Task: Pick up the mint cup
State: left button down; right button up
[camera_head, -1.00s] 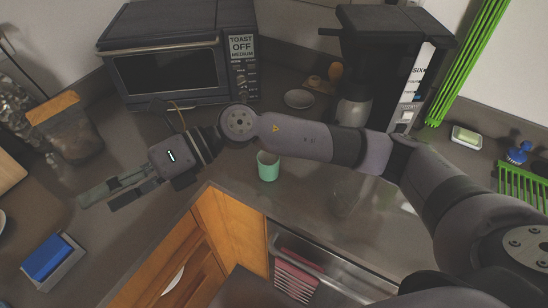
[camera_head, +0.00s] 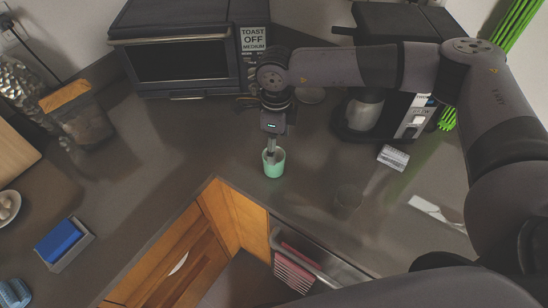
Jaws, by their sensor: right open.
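The mint cup (camera_head: 273,168) stands upright on the dark counter, close to its inner corner edge. My right gripper (camera_head: 270,155) points down at the cup from above. Its fingertips are at the cup's mouth, and at least one finger appears to reach inside the rim. The gripper is open, and the cup still rests on the counter. From this angle I cannot tell whether a finger touches the cup wall. My left gripper is not in view.
A toaster oven (camera_head: 186,58) stands behind on the left, and a coffee maker (camera_head: 405,75) on the right behind my arm. A clear glass (camera_head: 348,197) stands right of the cup. A blue sponge (camera_head: 58,240) sits in a holder at front left. The counter left of the cup is clear.

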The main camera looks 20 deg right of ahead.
notch_tip(320, 180, down, 4)
jog(key=shift+r+p, duration=0.1)
jog(key=shift+p, duration=0.5)
jog(key=shift+a+f+p, duration=0.1)
jog(key=shift+f+p, duration=0.2)
jog(key=shift+p, duration=0.05)
notch_tip(320, 180, down, 4)
jog(key=shift+w+a+r+p, duration=0.1)
jog(key=shift+w+r+p, duration=0.05)
jog(key=shift+p, duration=0.95)
jog(key=shift+f, duration=0.55)
jog(key=c, duration=1.3)
jog(key=shift+c, duration=0.5)
jog(key=shift+r, duration=0.15)
